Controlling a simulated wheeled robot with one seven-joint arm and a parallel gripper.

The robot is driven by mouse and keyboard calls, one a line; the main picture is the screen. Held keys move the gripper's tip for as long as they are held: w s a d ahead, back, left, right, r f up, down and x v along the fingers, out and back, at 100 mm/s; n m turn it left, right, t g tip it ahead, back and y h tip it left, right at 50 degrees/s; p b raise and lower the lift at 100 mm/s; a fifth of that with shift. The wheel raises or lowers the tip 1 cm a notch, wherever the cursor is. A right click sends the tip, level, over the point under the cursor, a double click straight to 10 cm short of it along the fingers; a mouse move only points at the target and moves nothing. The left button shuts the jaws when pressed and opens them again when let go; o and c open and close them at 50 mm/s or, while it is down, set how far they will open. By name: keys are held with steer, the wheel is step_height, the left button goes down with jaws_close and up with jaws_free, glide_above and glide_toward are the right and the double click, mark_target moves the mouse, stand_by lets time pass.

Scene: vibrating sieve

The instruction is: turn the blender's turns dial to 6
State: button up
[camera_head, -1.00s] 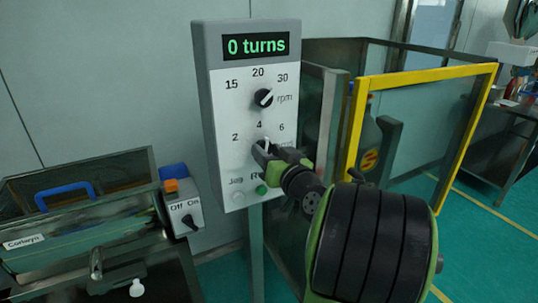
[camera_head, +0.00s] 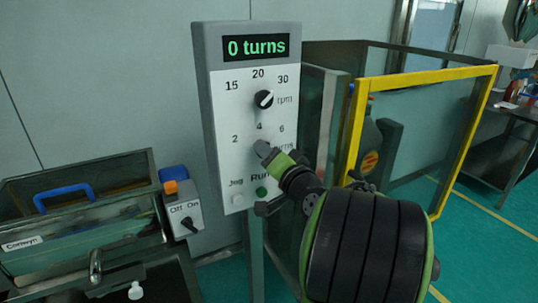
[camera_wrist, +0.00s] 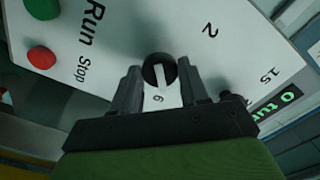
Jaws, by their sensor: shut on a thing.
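The turns dial (camera_wrist: 153,68) is a round black knob with a white pointer line on the blender's pale control panel (camera_head: 220,120). In the wrist view its pointer lies toward the 6 mark. My gripper (camera_head: 264,150) is at the panel below the 4, and its two fingers stand on either side of the dial, shut on it. In the head view the gripper hides most of the dial. The display (camera_head: 257,46) reads "0 turns".
The rpm dial (camera_head: 264,99) is above, pointing between 20 and 30. The green Run button (camera_head: 262,192) and the Jog button (camera_head: 237,199) are close below my gripper. An Off/On switch box (camera_head: 185,212) stands left. A yellow-framed guard (camera_head: 425,79) stands right.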

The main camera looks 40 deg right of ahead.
stand_by(0.5)
steer(key=o, duration=1.1)
steer(key=shift+c, duration=0.2)
steer(key=b+v, duration=0.3)
steer(key=v, duration=1.3)
steer(key=shift+w, duration=0.15)
